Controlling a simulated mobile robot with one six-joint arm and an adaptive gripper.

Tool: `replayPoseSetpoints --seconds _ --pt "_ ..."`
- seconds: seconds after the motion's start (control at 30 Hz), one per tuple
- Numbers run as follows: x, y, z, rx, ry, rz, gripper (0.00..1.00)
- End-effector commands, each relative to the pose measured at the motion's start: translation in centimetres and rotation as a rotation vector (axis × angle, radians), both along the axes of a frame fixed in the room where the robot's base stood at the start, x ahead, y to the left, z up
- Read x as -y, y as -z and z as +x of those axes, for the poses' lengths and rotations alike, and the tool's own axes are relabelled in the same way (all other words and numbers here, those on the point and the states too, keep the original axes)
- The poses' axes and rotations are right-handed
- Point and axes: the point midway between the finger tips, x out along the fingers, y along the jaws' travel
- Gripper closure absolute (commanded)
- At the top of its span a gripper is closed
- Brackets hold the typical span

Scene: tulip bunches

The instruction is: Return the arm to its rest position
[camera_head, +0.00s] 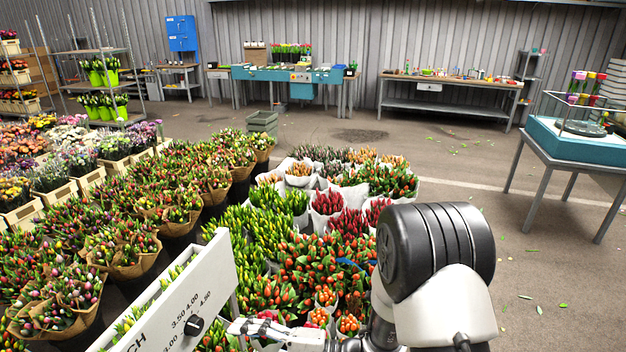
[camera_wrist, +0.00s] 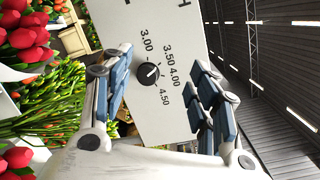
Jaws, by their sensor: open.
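My gripper (camera_head: 272,331) is at the bottom centre of the head view, low in front of the tulips and just right of a white price panel (camera_head: 215,268). In the wrist view my gripper (camera_wrist: 155,82) has its two blue-padded fingers wide apart with nothing held between them. The panel (camera_wrist: 122,38) shows behind and between the fingers, with a black knob (camera_wrist: 149,73) among the numbers 3.00, 3.50, 4.00 and 4.50. The knob (camera_head: 194,326) also shows in the head view. My arm is bent, with its large dark joint at the right of the tulips.
Tulip bunches (camera_head: 262,230) crowd the floor around the gripper and to the left. A teal-topped table (camera_head: 572,140) stands at the right. Workbenches (camera_head: 455,88) line the back wall. The floor (camera_head: 480,195) between bunches and right table is clear apart from scattered leaves.

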Motion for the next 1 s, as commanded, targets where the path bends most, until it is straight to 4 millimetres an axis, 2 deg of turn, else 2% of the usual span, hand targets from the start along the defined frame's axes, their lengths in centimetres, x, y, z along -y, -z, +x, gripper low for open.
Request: replayPoseSetpoints --seconds 0.03,0.2,0.37,0.5,0.7,0.87,1.0 --pt "0.0 -2.1 -1.3 0.025 -0.062 -0.022 0.46" --pt "1.1 -5.9 -6.4 0.075 -0.265 -0.157 0.46" --pt "3.7 -7.6 -10.8 0.139 -0.406 -0.345 0.46" --pt "6.8 -8.1 -13.7 0.207 -0.481 -0.548 0.46" --pt "12.6 -8.2 -16.1 0.320 -0.504 -0.873 0.46" --pt "17.9 -8.7 -16.5 0.423 -0.445 -1.149 0.46" --pt "22.4 -10.0 -16.2 0.514 -0.347 -1.371 0.46"
